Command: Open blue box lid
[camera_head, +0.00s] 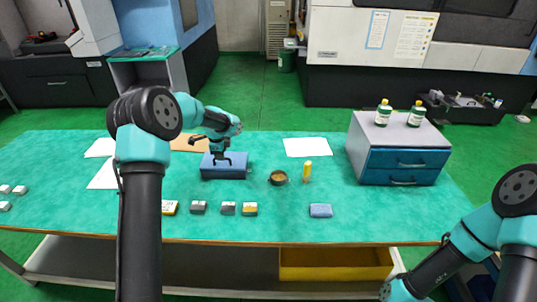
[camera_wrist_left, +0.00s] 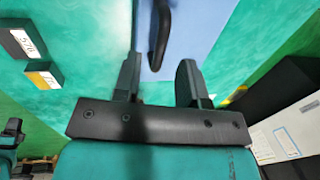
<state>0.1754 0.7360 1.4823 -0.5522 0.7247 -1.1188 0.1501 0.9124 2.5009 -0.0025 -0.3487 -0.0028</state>
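The blue box (camera_head: 223,172) sits closed on the green table, left of the middle. A black handle (camera_wrist_left: 158,35) stands on its blue lid (camera_wrist_left: 185,25) in the left wrist view. My left gripper (camera_head: 203,146) is just above and to the left of the box in the head view. In the left wrist view, its two dark fingers (camera_wrist_left: 158,78) are apart, with the handle ahead of the gap between them. I cannot tell whether they touch it. My right arm is at the lower right of the head view, and its gripper is out of frame.
A grey cabinet with blue drawers (camera_head: 402,163) carries two bottles (camera_head: 383,113) at the right. A brown bowl (camera_head: 278,178) and a yellow cylinder (camera_head: 307,172) stand right of the box. Several small blocks (camera_head: 228,208) line the front. White sheets (camera_head: 307,147) lie about.

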